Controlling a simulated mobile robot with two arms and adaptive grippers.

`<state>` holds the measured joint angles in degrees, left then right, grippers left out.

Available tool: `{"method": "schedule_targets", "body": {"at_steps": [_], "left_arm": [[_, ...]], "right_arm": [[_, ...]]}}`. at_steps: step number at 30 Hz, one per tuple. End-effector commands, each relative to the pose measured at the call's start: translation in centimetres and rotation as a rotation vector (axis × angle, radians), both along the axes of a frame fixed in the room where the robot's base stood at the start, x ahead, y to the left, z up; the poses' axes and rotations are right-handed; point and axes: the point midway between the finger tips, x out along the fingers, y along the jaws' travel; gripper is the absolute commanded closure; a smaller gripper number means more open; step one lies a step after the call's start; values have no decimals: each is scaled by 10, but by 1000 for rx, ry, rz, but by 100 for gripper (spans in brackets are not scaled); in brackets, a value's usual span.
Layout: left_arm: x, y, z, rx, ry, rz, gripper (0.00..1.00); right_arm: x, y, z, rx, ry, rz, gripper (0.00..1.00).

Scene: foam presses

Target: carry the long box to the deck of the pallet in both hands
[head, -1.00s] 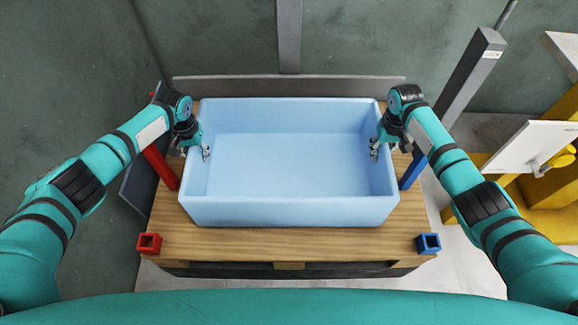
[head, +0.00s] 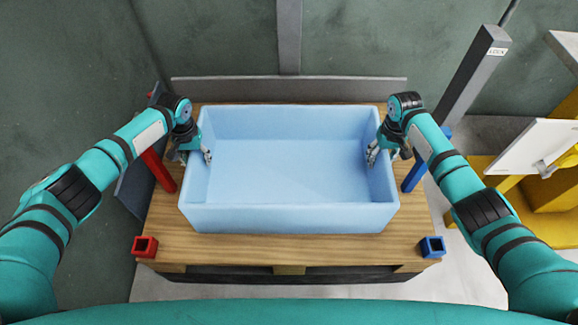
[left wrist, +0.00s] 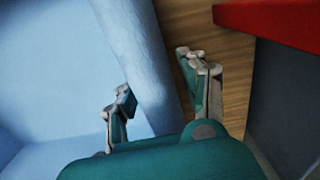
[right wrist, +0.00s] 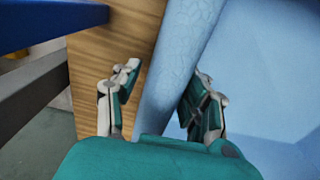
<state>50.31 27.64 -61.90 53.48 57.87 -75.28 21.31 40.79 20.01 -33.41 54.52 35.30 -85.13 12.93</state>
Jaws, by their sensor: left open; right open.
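The long box (head: 290,218) is a light blue, open-topped foam tray. It sits level on the wooden deck of the pallet (head: 290,250), between the red and blue posts, and looks to rest on it. My left gripper (head: 195,154) is open at the box's left wall, one finger inside and one outside; the left wrist view shows the wall (left wrist: 140,60) between the spread fingers. My right gripper (head: 384,154) is open astride the right wall, which also shows in the right wrist view (right wrist: 178,65). The box's underside is hidden.
A red post (head: 158,170) and a blue post (head: 413,174) stand beside the box. A red socket (head: 145,246) and a blue socket (head: 432,247) mark the near deck corners. A grey post (head: 473,75) and yellow equipment (head: 540,205) stand at right.

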Motion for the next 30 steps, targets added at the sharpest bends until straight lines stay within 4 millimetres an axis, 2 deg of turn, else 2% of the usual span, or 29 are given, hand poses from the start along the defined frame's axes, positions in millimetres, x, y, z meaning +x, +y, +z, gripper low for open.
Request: {"method": "schedule_targets", "body": {"at_steps": [9,15,20,23,30], "left_arm": [[1,0,67,-1,-4,-1,57],[1,0,98,0,-3,1,57],[0,0,107,1,-1,0,57],[0,0,108,1,-1,1,57],[0,0,108,1,-1,1,57]], "right_arm": [[0,0,0,0,0,0,57],[0,0,0,0,0,0,57],[1,0,3,1,-2,1,57],[1,0,13,2,-3,1,57],[2,0,63,0,-6,2,57]]}}
